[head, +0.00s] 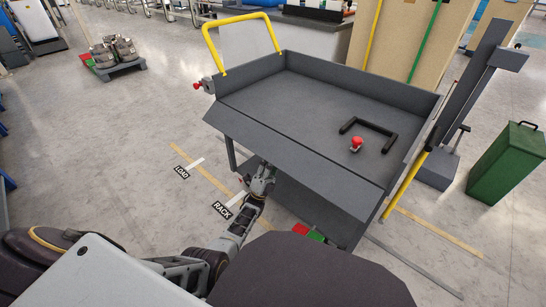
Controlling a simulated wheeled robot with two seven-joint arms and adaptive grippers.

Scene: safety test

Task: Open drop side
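A dark grey cart (310,95) with raised walls stands ahead of me. Its near side panel, the drop side (290,152), slopes outward and down from the deck's near edge, so the deck is open toward me. A red knob (197,86) sits at the cart's left corner. My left gripper (264,172) is at the panel's lower edge, left of its middle. Its fingertips are small and partly hidden there, so I cannot tell if they are open or touch the panel. My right gripper is not in view.
A black U-shaped handle (369,132) and a red knob-like piece (356,143) lie on the deck. Yellow push handle (243,38) rises at the cart's back left. A grey post (465,95) and green bin (508,165) stand right.

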